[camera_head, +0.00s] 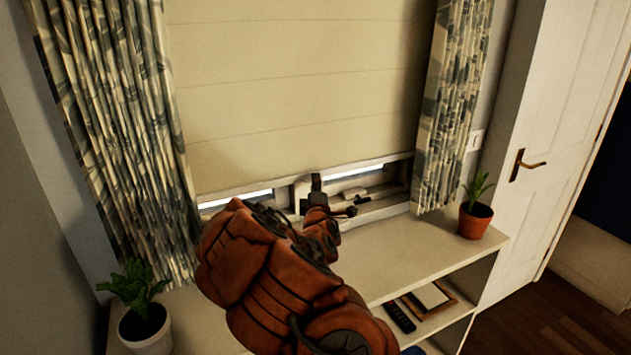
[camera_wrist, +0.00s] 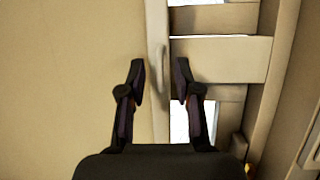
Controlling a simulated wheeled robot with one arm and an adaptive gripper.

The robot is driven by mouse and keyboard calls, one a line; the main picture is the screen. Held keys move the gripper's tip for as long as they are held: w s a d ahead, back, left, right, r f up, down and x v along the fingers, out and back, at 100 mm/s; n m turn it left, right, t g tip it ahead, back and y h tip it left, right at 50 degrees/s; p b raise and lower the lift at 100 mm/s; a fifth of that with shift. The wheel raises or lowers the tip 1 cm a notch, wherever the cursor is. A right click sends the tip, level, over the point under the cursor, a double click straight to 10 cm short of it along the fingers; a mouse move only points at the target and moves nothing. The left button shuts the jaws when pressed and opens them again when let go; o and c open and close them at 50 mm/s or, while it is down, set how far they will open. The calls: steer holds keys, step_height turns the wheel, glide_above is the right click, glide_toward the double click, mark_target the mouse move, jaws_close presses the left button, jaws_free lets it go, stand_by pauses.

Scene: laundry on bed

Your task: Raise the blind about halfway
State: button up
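The cream blind (camera_head: 290,95) hangs over most of the window in the head view. Its bottom edge sits a little above the sill, with a thin strip of bright window (camera_head: 240,200) below. My gripper (camera_head: 318,190) is at this bottom edge, near the middle; my arm partly hides it. In the wrist view the blind (camera_wrist: 70,80) fills the left side, and its hem bar (camera_wrist: 157,50) appears in the space between the fingertips of my gripper (camera_wrist: 160,68). The two fingers are apart, with gaps visible beside the bar. Whether either finger touches it is unclear.
Patterned curtains (camera_head: 110,120) hang on both sides of the window. Potted plants stand on the shelf unit (camera_head: 400,265), one at left (camera_head: 145,325) and one at right (camera_head: 475,220). A window handle (camera_head: 352,193) shows near my gripper. A white door (camera_head: 565,120) is at right.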

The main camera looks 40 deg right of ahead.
steer(key=shift+w+d, duration=0.3)
steer(key=shift+w, duration=0.05)
steer(key=shift+r, duration=0.1)
jaws_close()
stand_by(0.6)
